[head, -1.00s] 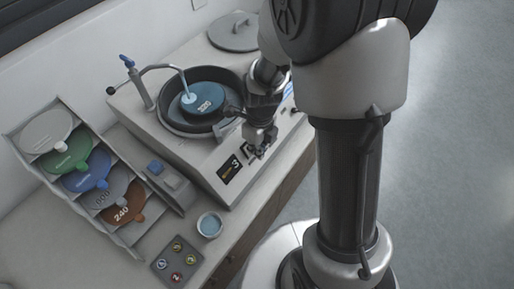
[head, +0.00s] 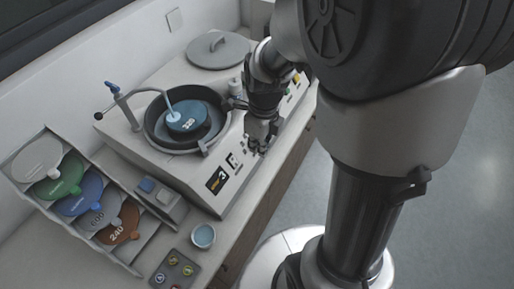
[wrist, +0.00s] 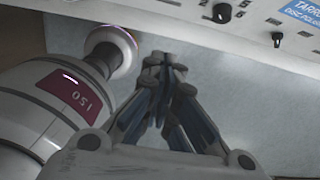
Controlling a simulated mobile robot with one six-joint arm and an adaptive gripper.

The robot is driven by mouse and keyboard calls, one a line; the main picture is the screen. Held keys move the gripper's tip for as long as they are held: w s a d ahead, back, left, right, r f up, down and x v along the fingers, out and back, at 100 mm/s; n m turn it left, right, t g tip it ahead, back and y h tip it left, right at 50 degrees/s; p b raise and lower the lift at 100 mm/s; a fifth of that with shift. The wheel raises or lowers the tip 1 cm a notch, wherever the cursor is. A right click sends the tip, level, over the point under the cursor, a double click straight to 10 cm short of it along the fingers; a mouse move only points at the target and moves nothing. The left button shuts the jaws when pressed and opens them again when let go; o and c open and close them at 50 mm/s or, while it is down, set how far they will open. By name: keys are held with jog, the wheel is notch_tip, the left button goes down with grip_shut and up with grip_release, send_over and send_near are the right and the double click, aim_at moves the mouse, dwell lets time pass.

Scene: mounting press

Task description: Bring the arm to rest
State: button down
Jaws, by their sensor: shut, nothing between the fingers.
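My gripper (head: 260,146) hangs over the front edge of the grinding and polishing machine (head: 222,172) in the head view. In the wrist view my gripper (wrist: 165,68) has its fingertips together, with nothing between them. The machine's front panel with a black knob (wrist: 222,13) lies beyond the fingertips there. My arm's upper links cover the right half of the head view.
A round bowl holds a blue disc (head: 187,117) under a water spout. A grey lid (head: 217,50) lies behind. Floor at right is open.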

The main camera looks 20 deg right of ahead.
dwell(0.5)
jog(key=s+a+r+n+t+b, duration=0.2)
jog(key=s+n+b, duration=0.3)
jog(key=n, duration=0.9)
jog(key=s+a+r+n+t+b, duration=0.2)
jog(key=s+n+b, duration=0.3)
jog(key=s+n, duration=0.4)
jog(key=r+n, duration=0.1)
jog(key=n, duration=0.4)
jog(key=shift+s+r+n, duration=0.15)
jog(key=shift+r+n, duration=0.15)
jog(key=shift+r, duration=0.05)
